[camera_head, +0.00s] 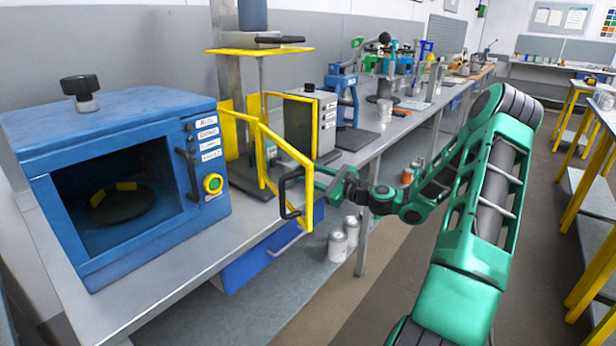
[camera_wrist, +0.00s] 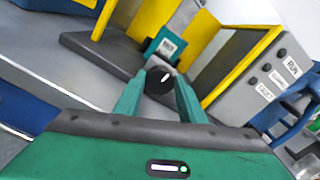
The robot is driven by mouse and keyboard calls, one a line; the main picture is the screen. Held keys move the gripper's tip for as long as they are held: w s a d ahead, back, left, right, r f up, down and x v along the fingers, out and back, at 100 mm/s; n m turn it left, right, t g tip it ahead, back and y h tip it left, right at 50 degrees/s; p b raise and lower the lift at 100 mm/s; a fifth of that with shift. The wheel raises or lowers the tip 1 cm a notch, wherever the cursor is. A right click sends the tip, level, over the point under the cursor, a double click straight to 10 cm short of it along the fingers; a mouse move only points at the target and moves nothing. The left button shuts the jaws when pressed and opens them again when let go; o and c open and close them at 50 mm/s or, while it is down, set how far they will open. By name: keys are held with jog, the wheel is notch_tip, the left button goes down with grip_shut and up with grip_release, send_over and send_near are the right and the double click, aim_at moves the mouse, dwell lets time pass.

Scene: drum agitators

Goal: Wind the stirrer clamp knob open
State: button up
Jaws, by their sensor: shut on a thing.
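The stirrer clamp knob (camera_wrist: 160,80) is round and black with a white pointer mark, in the middle of the wrist view. It sits in front of a small teal block (camera_wrist: 164,49) with a label. My gripper (camera_wrist: 159,88) has its two green fingers on either side of the knob and is shut on it. In the head view, my gripper is at the stirrer, partly behind the yellow guard door (camera_head: 285,147); the knob cannot be made out there. The stirrer has a blue motor (camera_head: 252,14) on top and a dark base plate (camera_wrist: 87,45).
The guard door stands swung out with a black handle (camera_head: 285,194), close to my arm. A grey control box (camera_head: 305,126) is beside the stirrer. A blue oven (camera_head: 116,170) stands at left. More equipment lines the bench behind. The floor aisle at right is clear.

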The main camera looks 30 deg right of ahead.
jog(key=shift+n, duration=1.6)
jog(key=shift+f, duration=0.1)
jog(key=o, duration=1)
jog(key=shift+o, duration=0.2)
jog(key=shift+s, duration=0.1)
jog(key=v, duration=1)
jog(key=shift+s, duration=0.25)
jog(key=shift+d, duration=0.1)
